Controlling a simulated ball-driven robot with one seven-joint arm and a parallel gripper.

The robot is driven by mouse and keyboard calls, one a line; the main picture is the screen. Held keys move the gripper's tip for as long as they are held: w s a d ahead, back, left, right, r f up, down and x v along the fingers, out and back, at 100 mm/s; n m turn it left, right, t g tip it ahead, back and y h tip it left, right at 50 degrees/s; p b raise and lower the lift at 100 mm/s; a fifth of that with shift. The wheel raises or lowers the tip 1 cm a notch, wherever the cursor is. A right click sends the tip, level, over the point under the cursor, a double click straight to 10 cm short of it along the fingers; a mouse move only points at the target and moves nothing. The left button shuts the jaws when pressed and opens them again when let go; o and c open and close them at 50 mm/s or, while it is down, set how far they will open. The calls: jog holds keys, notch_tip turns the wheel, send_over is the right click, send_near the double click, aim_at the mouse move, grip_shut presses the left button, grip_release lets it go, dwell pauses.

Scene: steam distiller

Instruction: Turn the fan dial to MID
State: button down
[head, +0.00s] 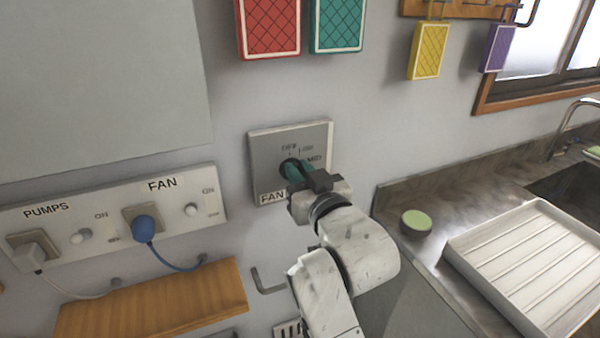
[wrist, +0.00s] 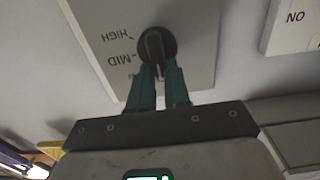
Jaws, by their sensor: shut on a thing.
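The fan dial (wrist: 153,40) is a round black knob with a raised grip bar. It sits on a light grey plate (head: 262,150) on the wall, labelled FAN. The plate shows OFF, LOW and MID in the head view; the upside-down wrist view shows HIGH and MID beside the knob. My gripper (wrist: 160,66) has green fingers, shut on the dial's grip bar from both sides. In the head view my gripper (head: 293,171) covers much of the dial. I cannot tell which mark the dial points at.
A white panel (head: 112,222) with PUMPS and FAN switches and plugs is at left, with a wooden shelf (head: 150,305) below. Red (head: 268,27) and teal (head: 339,24) patterned pads hang above. At right are a counter with a green-topped round thing (head: 416,222) and a white tray (head: 530,265).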

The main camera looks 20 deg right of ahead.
jog(key=shift+m, duration=0.4)
jog(key=shift+d+f+m+b, duration=0.3)
jog(key=shift+m+b, duration=0.45)
jog(key=shift+m, duration=1.7)
jog(key=shift+d+f+m+b, duration=0.3)
jog(key=shift+m+b, duration=0.5)
jog(key=shift+m, duration=1.7)
jog(key=shift+d+f+m+b, duration=0.25)
jog(key=shift+m+b, duration=0.5)
jog(key=shift+m, duration=1.7)
jog(key=shift+d, duration=0.1)
jog(key=c, duration=1.1)
grip_release()
jog(key=s+b, duration=0.1)
jog(key=s, duration=1)
